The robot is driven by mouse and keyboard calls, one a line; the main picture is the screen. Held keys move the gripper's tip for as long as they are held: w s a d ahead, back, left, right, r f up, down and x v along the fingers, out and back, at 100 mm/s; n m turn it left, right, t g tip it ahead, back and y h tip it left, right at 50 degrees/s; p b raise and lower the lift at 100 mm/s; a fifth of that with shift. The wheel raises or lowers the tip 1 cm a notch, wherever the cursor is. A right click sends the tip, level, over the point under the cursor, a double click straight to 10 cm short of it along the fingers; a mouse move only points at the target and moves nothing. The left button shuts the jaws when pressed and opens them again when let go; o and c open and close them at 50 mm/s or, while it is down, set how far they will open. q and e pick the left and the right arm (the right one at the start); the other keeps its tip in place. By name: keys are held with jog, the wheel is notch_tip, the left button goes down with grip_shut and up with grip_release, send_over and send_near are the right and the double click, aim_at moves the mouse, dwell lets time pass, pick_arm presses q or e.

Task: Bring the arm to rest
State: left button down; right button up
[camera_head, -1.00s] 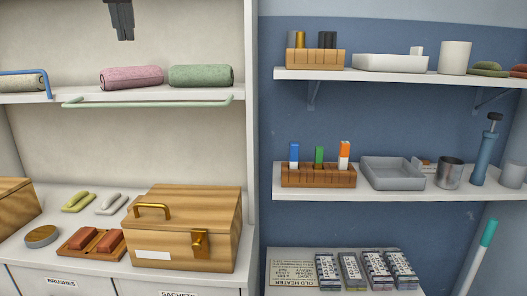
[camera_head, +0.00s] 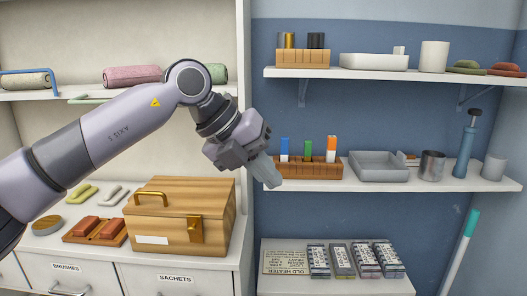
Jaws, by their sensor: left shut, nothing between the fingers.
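My left arm (camera_head: 115,133) comes in from the left edge and reaches across the white cabinet. Its left gripper (camera_head: 270,178) is at the end, pointing down and to the right, shut and empty. The fingertips show in front of the left end of the wooden rack (camera_head: 322,170) on the middle wall shelf; I cannot tell whether they touch it. The arm hides part of the green towel roll (camera_head: 218,73) and the upper cabinet shelf. My right gripper is not in view.
A wooden box (camera_head: 150,220) with a brass handle stands on the cabinet counter below the arm. The middle wall shelf (camera_head: 440,184) also bears a grey tray (camera_head: 378,175) and a metal cup (camera_head: 432,165). The blue wall between the shelves is bare.

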pick_arm(q)
jog(key=s+d+f+n+g+h, duration=0.2)
jog(key=s+d+f+g+h, duration=0.2)
jog(key=s+d+f+h, duration=0.45)
jog(key=w+a+f+n+t+y, duration=0.1)
jog(key=a+f+n+t+y, duration=0.2)
jog(key=a+f+n+t, duration=0.8)
jog(key=w+a+f+n+t+y, duration=0.25)
jog(key=a+f+n+t, duration=0.45)
jog(key=n, duration=0.9)
jog(key=s+a+f+n+g+y, duration=0.2)
jog(key=s+a+f+n+y, duration=0.1)
jog(key=s+f, duration=0.6)
jog(key=s+a+f+n+g+y, duration=0.3)
jog(key=s+a+f+n+y, duration=0.1)
jog(key=s+a+f, duration=0.4)
notch_tip(320, 180, down, 2)
jog(key=shift+s+a+f+g+y, duration=0.1)
jog(key=shift+s+a+g+y, duration=0.2)
jog(key=shift+s+y, duration=0.55)
jog(key=shift+s+h, duration=0.2)
jog(key=shift+h, duration=0.05)
